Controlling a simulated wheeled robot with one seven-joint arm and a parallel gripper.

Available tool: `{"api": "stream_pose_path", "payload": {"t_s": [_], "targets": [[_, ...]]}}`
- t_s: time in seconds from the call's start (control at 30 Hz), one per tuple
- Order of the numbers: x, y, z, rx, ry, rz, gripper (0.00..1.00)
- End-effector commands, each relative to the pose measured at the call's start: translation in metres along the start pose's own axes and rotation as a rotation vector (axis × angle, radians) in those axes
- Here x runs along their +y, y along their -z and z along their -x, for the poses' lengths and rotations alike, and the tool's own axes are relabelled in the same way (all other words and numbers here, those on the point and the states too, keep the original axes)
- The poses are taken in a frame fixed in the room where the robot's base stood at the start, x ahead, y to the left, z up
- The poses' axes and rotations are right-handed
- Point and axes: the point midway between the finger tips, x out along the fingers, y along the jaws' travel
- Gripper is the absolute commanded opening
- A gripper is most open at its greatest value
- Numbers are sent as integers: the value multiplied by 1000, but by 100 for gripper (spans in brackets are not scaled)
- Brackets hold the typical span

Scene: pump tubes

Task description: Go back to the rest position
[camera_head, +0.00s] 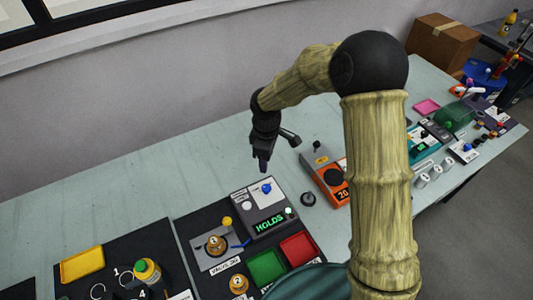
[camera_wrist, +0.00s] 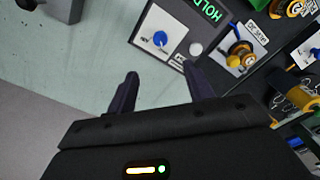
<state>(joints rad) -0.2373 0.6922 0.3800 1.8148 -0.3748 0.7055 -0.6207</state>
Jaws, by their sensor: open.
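My arm hides part of the table's right half in the head view.
Left of the display box is a valve plate (camera_head: 215,249) with a brass part. Green (camera_head: 266,266) and red (camera_head: 299,247) trays lie in front. An orange-and-grey device (camera_head: 324,178) stands right of my gripper. A yellow tray (camera_head: 82,261) lies left. The table's back left is clear.

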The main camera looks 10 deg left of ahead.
Motion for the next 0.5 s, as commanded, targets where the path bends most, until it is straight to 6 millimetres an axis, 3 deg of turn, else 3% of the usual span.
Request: {"api": "stream_pose_path", "payload": {"t_s": [0.2,0.5], "targets": [[0,0,20,1,0,0,52],[0,0,20,0,1,0,52]]}}
